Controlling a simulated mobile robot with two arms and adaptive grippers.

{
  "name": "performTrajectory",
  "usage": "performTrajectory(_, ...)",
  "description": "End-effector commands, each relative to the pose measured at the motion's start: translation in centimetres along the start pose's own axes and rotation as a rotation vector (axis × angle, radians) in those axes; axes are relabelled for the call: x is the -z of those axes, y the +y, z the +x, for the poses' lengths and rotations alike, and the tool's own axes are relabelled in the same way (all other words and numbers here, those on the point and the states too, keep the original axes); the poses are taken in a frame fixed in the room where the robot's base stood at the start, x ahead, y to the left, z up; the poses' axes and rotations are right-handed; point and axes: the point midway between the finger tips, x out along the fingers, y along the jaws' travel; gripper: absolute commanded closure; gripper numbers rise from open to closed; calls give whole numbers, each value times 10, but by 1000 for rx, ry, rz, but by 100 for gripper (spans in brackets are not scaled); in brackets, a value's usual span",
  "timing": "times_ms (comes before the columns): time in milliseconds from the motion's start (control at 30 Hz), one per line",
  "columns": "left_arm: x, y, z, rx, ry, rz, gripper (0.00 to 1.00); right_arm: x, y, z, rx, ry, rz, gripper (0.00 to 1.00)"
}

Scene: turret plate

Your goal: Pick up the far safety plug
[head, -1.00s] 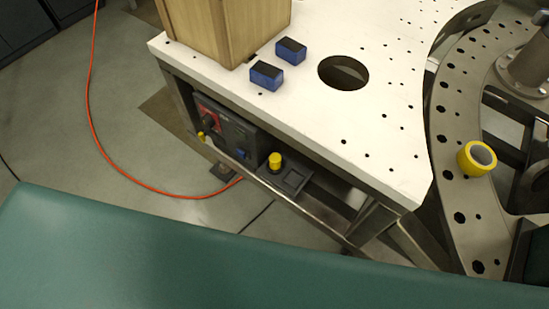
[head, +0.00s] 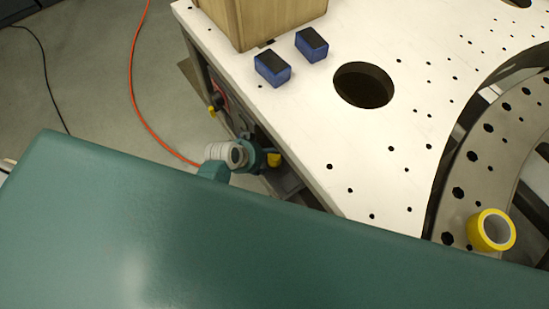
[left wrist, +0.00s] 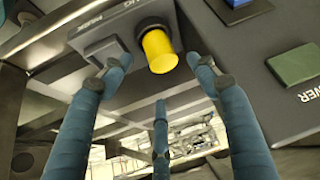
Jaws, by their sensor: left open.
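A yellow plug (head: 273,160) stands at the side of the white table, partly hidden by my left gripper (head: 256,156). In the left wrist view the yellow plug (left wrist: 160,50) is a short cylinder in a dark socket block. My left gripper (left wrist: 158,78) is open there, with its blue fingers spread around the plug's line and apart from it. A second yellow piece (head: 214,110) shows farther back along the panel in the head view. My right gripper is not in view.
The white table (head: 310,135) carries two blue blocks (head: 272,69) and a wooden box (head: 262,18). A roll of yellow tape (head: 491,230) lies on the curved metal ring at right. A dark control panel (left wrist: 275,60) is close beside the fingers.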

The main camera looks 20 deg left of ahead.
Motion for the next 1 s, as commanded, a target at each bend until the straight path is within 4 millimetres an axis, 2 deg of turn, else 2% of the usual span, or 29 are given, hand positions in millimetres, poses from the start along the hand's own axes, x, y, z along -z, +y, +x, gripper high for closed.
performTrajectory(167, 1, 0, 15, 0, 1, 0, 40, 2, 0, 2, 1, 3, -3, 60)
performTrajectory(300, 1, -1, 21, -1, 1, -2, 40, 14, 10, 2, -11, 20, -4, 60)
performTrajectory(433, 2, -3, 36, -2, 0, -3, 40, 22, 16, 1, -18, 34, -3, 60)
performTrajectory(700, 2, -5, 65, -1, 1, -1, 40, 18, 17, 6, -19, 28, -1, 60)
performTrajectory(1000, 2, -5, 68, 0, 0, -1, 40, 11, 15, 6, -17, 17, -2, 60)
